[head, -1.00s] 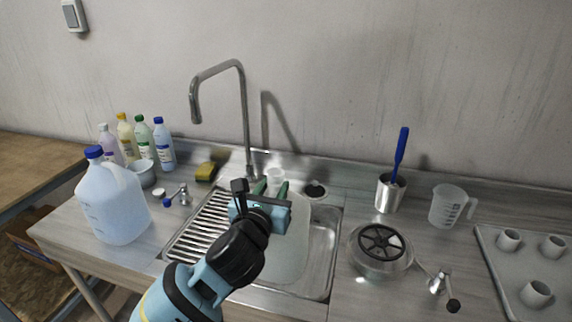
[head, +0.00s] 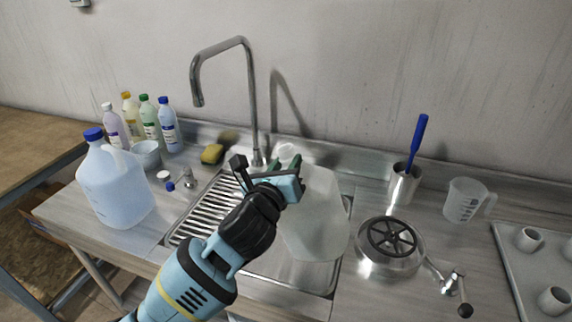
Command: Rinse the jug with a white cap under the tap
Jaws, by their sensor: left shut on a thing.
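The jug with a white cap (head: 315,222) is translucent and held over the right part of the sink (head: 262,268). Its white cap (head: 286,151) shows at the top, just beyond my gripper. My left gripper (head: 284,172) is shut on the jug near its top, and its fingers partly hide the neck and handle. The tap (head: 248,95) is a tall bent metal pipe behind the sink. Its spout end hangs to the left of the jug, apart from it. I cannot see any water running. My right gripper is out of view.
A large jug with a blue cap (head: 113,190) stands left of the sink. Several small bottles (head: 168,128), a bowl (head: 147,154) and a sponge (head: 212,154) stand behind. A round burner (head: 390,242), a metal cup (head: 403,184) and a measuring jug (head: 464,200) are on the right.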

